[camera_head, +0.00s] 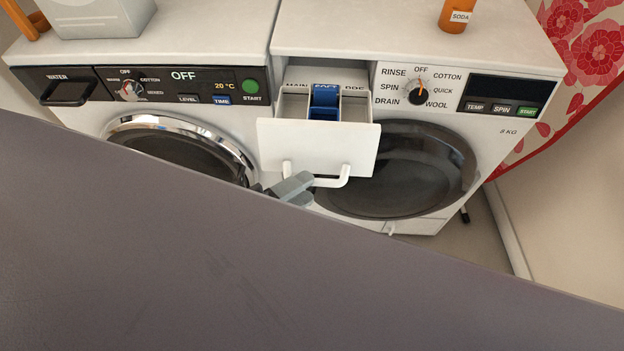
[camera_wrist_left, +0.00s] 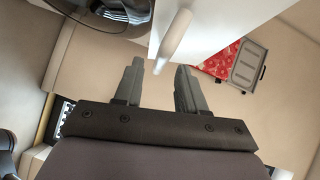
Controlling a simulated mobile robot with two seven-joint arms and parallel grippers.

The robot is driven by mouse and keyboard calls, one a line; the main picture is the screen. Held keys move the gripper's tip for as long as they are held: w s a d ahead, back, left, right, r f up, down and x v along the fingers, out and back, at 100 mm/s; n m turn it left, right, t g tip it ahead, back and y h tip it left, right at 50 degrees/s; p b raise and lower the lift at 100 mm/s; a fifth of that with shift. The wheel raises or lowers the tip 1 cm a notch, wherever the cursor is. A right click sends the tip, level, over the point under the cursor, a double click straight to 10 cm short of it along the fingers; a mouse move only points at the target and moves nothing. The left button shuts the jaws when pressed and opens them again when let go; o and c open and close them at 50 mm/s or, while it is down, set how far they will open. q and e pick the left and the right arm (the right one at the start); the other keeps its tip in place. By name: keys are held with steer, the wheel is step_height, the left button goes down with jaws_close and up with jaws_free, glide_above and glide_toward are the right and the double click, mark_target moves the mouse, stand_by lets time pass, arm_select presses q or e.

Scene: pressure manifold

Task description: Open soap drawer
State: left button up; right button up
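The soap drawer (camera_head: 318,147) of the right-hand washing machine stands pulled out, and its compartments show, with a blue insert (camera_head: 324,100) in the middle one. A white bar handle (camera_head: 331,181) is on its front. My left gripper (camera_head: 293,188) is at the left end of this handle in the head view. In the left wrist view, the fingers (camera_wrist_left: 159,78) are spread apart, with the white handle (camera_wrist_left: 174,40) ahead of and between their tips. The fingers do not close on it. My right gripper is not in view.
A second washing machine (camera_head: 190,85) with a black panel stands at left. An orange soda bottle (camera_head: 456,16) and a grey-white container (camera_head: 97,18) stand on top of the machines. My own body hides the lower head view.

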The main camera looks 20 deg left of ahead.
arm_select(q)
steer(key=v, duration=0.3)
stand_by(0.6)
